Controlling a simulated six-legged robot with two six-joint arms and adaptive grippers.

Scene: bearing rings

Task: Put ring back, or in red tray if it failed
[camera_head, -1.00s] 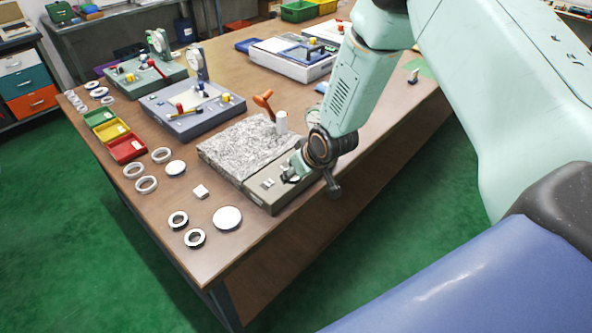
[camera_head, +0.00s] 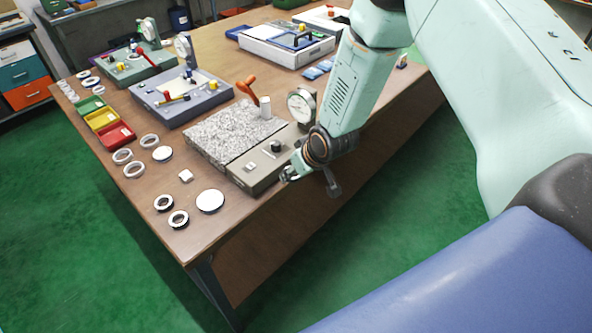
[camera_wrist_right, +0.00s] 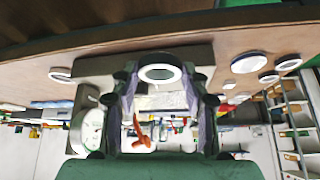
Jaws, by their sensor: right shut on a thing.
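In the head view my right gripper (camera_head: 290,173) is at the near right edge of the grey gauge base (camera_head: 262,168); the ring is mostly hidden there. The red tray (camera_head: 117,136) stands at the left of the table, beside the yellow tray (camera_head: 102,119) and green tray (camera_head: 88,105). Several other rings lie on the table, including one at the front (camera_head: 178,219). My left gripper is not in view.
A speckled granite plate (camera_head: 225,132) with an orange lever (camera_head: 246,90) adjoins the base. A dial gauge (camera_head: 301,104) stands behind my gripper. White discs (camera_head: 210,201) and a small white block (camera_head: 186,175) lie in front. Two more gauge stations stand farther back.

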